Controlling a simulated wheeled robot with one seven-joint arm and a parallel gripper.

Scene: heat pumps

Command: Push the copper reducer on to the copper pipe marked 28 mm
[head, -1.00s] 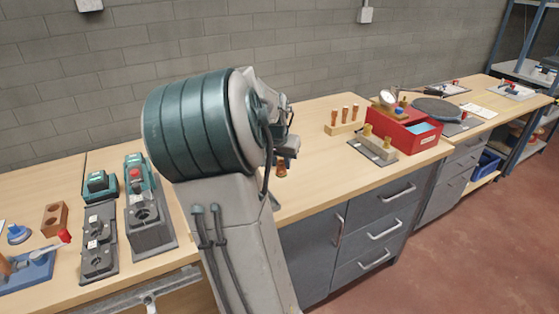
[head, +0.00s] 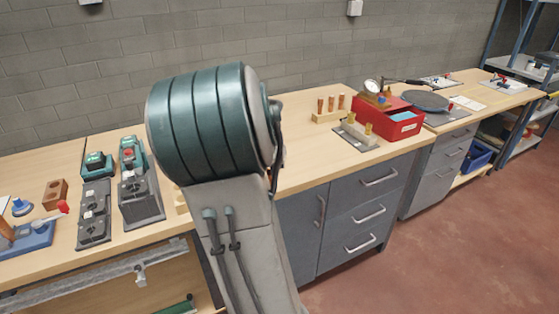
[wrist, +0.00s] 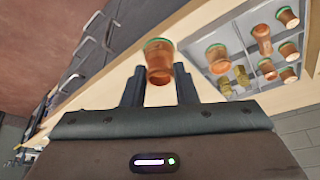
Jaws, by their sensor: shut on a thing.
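A copper reducer (wrist: 158,62) with a green band at its wide end is between the fingertips of my gripper (wrist: 159,78) in the wrist view. My gripper is shut on it and holds it clear of the bench. In the head view my arm hides the gripper and the reducer.
A grey tray (wrist: 206,63) with several banded copper pieces and some brass ones shows in the wrist view. Right of the pipes are a plate with brass pieces (head: 355,131) and a red box (head: 402,126). Dark tool holders (head: 95,212) stand left of my arm.

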